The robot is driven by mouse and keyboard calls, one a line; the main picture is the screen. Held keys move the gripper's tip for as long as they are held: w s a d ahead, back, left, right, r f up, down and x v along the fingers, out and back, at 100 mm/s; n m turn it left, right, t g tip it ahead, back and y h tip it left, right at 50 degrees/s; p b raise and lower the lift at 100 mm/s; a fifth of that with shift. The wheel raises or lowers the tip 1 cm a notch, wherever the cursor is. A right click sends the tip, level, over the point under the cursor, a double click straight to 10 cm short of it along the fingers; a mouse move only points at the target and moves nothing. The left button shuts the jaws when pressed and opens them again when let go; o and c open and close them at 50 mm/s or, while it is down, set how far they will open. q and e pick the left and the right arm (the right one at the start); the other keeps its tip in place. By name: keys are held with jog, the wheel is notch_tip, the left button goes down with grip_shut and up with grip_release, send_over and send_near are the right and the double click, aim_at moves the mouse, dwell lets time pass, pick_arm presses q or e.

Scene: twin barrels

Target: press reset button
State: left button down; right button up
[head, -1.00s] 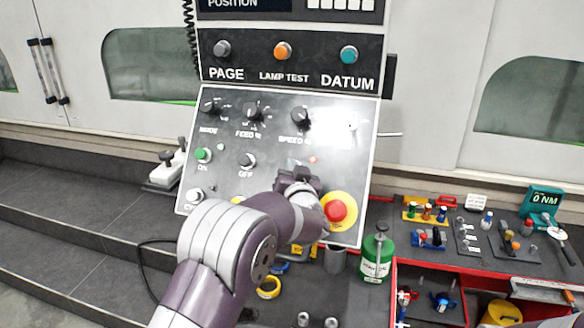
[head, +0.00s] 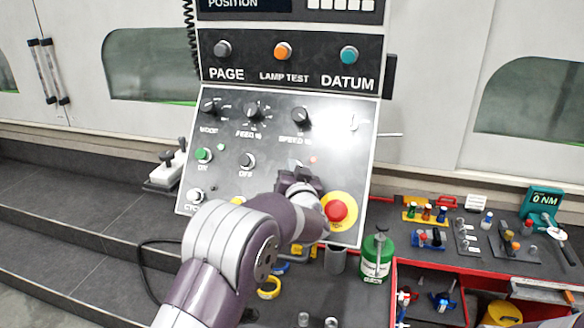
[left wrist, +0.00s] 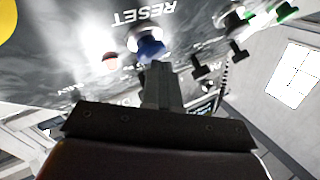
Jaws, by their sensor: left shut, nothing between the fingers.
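The reset button is a blue cap (left wrist: 151,47) in a pale collar, beside the RESET lettering (left wrist: 145,14) in the left wrist view. My left gripper (left wrist: 158,70) is shut and empty, with its fingertips overlapping the lower edge of the blue cap in that view. I cannot tell whether they touch it or whether it is pushed in. In the head view, my left gripper (head: 299,172) is in front of the control panel (head: 264,135), and the blue cap is hidden behind it. My right gripper is not in view.
A red emergency stop (head: 337,210) on a yellow ring sits close to the right of my left gripper. A green ON button (head: 203,154) and an OFF button (head: 247,160) are to the left. A green bottle (head: 377,258) stands below the panel's right corner.

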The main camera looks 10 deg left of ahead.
pick_arm(q)
jog(key=shift+w+f, duration=0.1)
dwell(0.5)
jog(key=shift+s+r, duration=0.55)
jog(key=shift+s, duration=0.15)
jog(key=s+r+p, duration=0.1)
jog(key=s, duration=0.1)
jog(key=s+r, duration=0.2)
jog(key=shift+a+p, duration=0.1)
jog(key=shift+p, duration=0.3)
